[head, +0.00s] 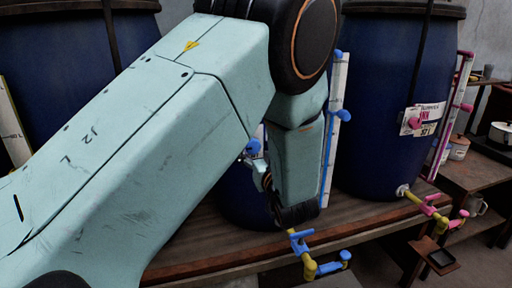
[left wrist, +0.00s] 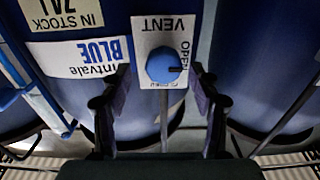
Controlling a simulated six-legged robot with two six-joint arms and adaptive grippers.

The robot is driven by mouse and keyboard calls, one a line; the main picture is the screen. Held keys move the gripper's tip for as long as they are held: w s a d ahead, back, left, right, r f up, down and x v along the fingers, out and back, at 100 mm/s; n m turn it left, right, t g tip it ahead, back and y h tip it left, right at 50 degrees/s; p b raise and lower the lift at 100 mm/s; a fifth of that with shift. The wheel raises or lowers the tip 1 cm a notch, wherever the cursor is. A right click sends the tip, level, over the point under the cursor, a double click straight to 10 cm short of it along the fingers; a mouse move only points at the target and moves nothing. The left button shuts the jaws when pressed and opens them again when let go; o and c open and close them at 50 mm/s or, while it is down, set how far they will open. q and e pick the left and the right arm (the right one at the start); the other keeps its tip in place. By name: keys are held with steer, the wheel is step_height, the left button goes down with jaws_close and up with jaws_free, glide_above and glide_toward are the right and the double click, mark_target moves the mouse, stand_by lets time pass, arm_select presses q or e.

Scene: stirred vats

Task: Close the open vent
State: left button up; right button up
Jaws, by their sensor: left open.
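The vent is a round blue knob (left wrist: 163,65) on a white plate (left wrist: 150,28) marked VENT and OPEN, upside down in the left wrist view. A dark mark on the knob points right, toward OPEN. My left gripper (left wrist: 161,76) is open, with one dark finger on each side of the plate. The knob is between the fingertips, with gaps showing on both sides. The blue vat (left wrist: 95,15) behind the plate carries a "BLUE" label (left wrist: 80,55). My right gripper is not in view.
Another blue vat (head: 385,110) with a pink tap (head: 430,205) stands to the right. A blue and yellow tap (head: 310,262) sticks out in front of the wooden bench (head: 200,255). A blue sight tube (head: 335,130) is close beside my arm. Shelves with pots stand far right.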

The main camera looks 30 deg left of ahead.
arm_select(q)
steer(key=shift+w+a, duration=0.1)
steer(key=shift+a, duration=0.45)
steer(key=shift+w+a+f, duration=0.25)
steer(key=shift+a+f, duration=0.1)
steer(key=shift+a, duration=0.05)
steer(key=shift+d+r, duration=0.15)
steer(key=shift+d, duration=0.2)
steer(key=shift+s+d+r, duration=0.4)
steer(key=shift+d, duration=0.1)
steer(key=c, duration=0.3)
steer(key=shift+s+a, duration=0.1)
steer(key=shift+a, duration=0.1)
steer(key=shift+c, duration=1)
steer(key=shift+w+a+f, duration=0.35)
steer(key=shift+a+f, duration=0.05)
steer(key=shift+c, duration=1.4)
steer(key=shift+w, duration=0.1)
steer(key=shift+c, duration=1.9)
